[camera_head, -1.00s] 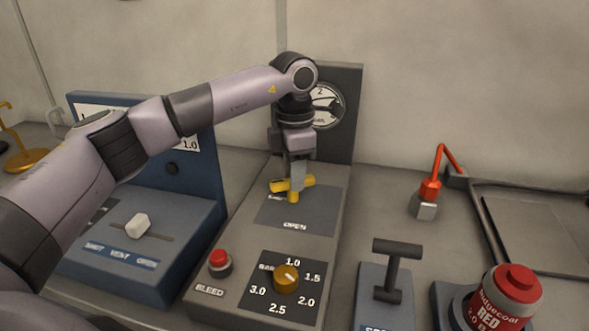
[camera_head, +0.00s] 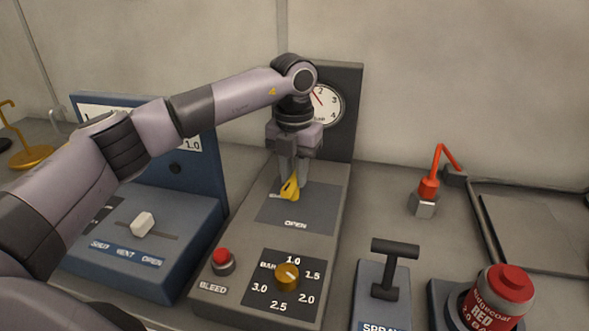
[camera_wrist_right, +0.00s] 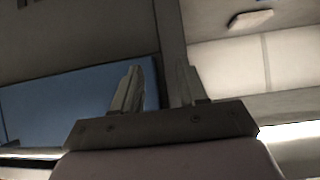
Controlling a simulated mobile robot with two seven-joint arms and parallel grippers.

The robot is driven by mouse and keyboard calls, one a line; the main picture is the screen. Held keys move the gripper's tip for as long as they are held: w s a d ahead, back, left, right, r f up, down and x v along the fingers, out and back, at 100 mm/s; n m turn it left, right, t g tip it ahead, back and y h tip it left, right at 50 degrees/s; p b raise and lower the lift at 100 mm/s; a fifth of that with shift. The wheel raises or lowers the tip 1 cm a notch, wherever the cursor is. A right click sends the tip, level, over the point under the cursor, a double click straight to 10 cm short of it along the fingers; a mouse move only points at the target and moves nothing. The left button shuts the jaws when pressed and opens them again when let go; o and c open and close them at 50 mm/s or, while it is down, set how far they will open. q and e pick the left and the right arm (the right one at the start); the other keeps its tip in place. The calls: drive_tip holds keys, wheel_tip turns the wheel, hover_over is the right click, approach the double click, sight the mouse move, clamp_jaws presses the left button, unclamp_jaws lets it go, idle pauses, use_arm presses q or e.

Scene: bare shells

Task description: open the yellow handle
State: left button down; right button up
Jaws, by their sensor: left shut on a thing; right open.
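The yellow handle (camera_head: 289,188) sits on the dark plate of the grey panel (camera_head: 245,233), above the word OPEN. It now points toward the front of the panel. My left gripper (camera_head: 293,181) reaches down from above and is shut on the handle, with its fingers hiding part of it. The round gauge (camera_head: 326,104) on the upright back of the panel is partly hidden by my wrist; its red needle shows. My right gripper (camera_wrist_right: 157,88) is open and empty in the right wrist view. It does not show in the head view.
A blue unit (camera_head: 150,255) with a white slider (camera_head: 143,224) stands left. The grey panel also carries a red button (camera_head: 221,257) and an orange dial (camera_head: 287,276). Right are a black T-handle (camera_head: 393,268), a red can (camera_head: 500,298) and a red-orange bent arm (camera_head: 432,182).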

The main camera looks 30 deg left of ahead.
sight(294, 177)
use_arm(q)
drive_tip(key=shift+r+n, duration=0.1)
drive_tip(key=shift+n, duration=0.8)
drive_tip(key=c, duration=1)
unclamp_jaws()
drive_tip(key=shift+o, duration=0.2)
drive_tip(key=shift+r, duration=3.55)
